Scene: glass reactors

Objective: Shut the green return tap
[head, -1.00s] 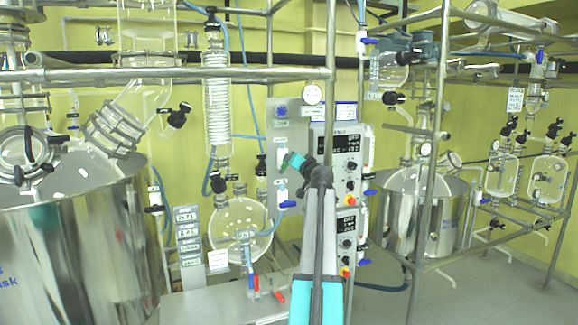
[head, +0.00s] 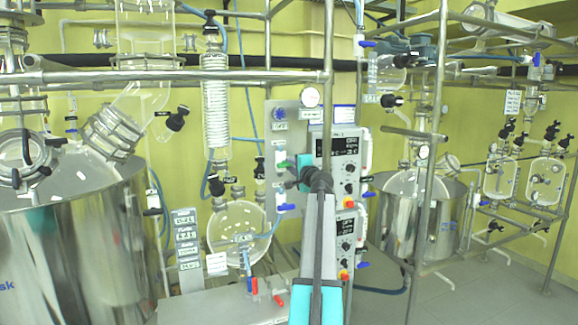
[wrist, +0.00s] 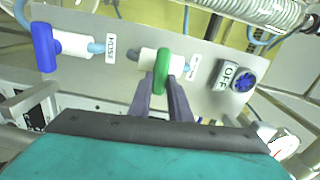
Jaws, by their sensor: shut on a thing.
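The green return tap (wrist: 162,70) has a green handle on a white valve body with a pale blue hose end, mounted on a grey panel. In the wrist view the handle lies across the white body. My gripper (wrist: 163,86) has its two dark fingers shut on the lower part of this handle, one on each side. In the head view my gripper (head: 294,170) is at the panel, and a bit of the green handle (head: 282,164) shows to its left. My arm hides part of the panel below.
A blue-handled tap (wrist: 45,46) sits left of the green one in the wrist view. A blue knob (wrist: 243,78) beside an OFF label is to the right. A steel frame post (head: 328,120) stands close to my arm, with a control box (head: 348,160) behind.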

